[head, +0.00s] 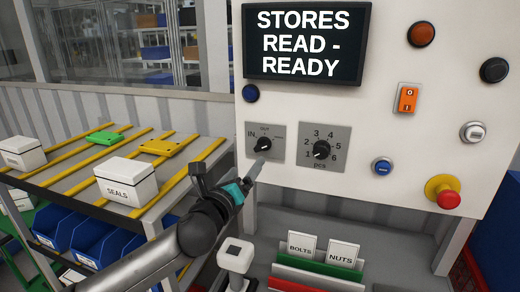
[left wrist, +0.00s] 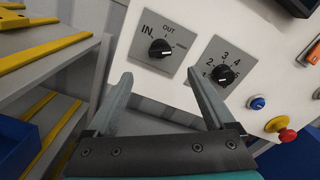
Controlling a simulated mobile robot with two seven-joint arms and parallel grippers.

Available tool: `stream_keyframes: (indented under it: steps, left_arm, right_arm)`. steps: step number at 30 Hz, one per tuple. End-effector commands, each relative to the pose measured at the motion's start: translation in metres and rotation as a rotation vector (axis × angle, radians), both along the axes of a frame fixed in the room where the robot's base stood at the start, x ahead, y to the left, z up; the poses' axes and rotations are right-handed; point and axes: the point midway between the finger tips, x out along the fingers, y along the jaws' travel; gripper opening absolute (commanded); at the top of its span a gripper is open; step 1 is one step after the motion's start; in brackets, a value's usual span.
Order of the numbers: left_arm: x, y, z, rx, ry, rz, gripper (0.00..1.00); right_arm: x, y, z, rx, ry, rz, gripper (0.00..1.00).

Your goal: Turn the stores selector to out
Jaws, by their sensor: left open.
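The stores selector is a black rotary knob (head: 263,144) on a grey plate marked IN at left and OUT at top. The knob also shows in the left wrist view (left wrist: 159,48). The screen (head: 304,43) above reads STORES READ - READY. My left gripper (head: 249,176) is open and empty, just below the selector plate in the head view. In the left wrist view its two fingers (left wrist: 160,74) stand apart below the knob, not visibly touching it. My right gripper is not in view.
A second knob (head: 321,150), numbered for pcs, is right of the selector. The panel also carries an orange rocker switch (head: 408,98), a blue button (head: 382,167) and a red mushroom button (head: 447,197). A shelf with a SEALS box (head: 126,184) is at left; BOLTS and NUTS cards stand below.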

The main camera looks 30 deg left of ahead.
Motion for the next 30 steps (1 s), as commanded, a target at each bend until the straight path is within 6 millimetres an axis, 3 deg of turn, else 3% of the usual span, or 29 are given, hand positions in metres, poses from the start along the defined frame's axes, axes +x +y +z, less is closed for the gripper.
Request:
stream_keyframes:
  steps: [18, 30]
  left_arm:
    - [0.083, 0.02, 0.001, -0.005, 0.0, 0.002, 0.88]
    - [0.112, 0.026, 0.0, -0.002, 0.001, 0.0, 0.88]
  right_arm:
    - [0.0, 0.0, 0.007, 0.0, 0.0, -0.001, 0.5]
    - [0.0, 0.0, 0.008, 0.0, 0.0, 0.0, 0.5]
